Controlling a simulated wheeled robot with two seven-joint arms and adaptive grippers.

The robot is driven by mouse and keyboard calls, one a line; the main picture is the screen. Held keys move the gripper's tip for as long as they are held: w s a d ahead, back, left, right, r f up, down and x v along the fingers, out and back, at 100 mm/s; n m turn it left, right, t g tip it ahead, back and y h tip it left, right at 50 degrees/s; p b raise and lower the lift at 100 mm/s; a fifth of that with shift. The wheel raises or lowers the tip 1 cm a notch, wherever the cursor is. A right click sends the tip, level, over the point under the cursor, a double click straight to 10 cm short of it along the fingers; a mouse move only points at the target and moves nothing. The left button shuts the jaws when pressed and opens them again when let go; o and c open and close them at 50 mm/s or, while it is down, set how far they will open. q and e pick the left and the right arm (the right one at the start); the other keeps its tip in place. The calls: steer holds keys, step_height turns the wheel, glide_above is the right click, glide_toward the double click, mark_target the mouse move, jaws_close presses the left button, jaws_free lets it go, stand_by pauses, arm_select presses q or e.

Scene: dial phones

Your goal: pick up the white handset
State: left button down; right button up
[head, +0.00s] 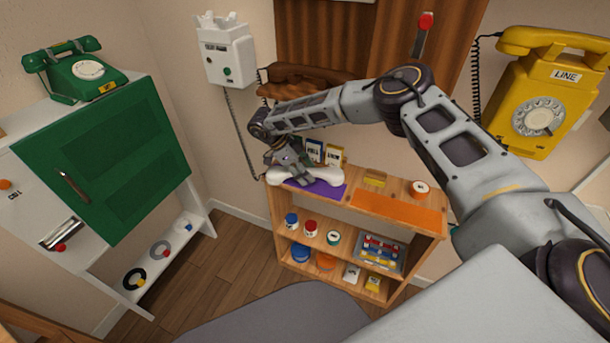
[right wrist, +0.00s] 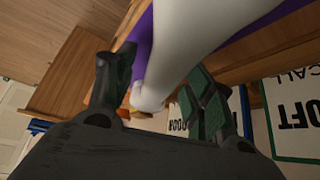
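The white handset (head: 328,179) lies along the purple mat (head: 328,192) on top of the wooden shelf. My right gripper (head: 296,176) is over its middle, pointing down, and hides part of it. In the right wrist view the white handset (right wrist: 176,55) runs between the two spread fingers of my right gripper (right wrist: 158,98), with a gap visible on the left finger's side. The right gripper looks open; contact with the right finger is not clear. My left gripper is not in view.
The wooden shelf (head: 437,222) also bears an orange mat (head: 395,211) and small cards behind the handset. A white wall phone (head: 228,55) with a hanging cord is close behind. A green cabinet (head: 110,155) stands left, and a yellow phone (head: 545,105) hangs right.

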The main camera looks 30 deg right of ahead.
jaws_close()
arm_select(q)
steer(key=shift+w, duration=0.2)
arm_select(e)
steer(key=shift+r, duration=0.2)
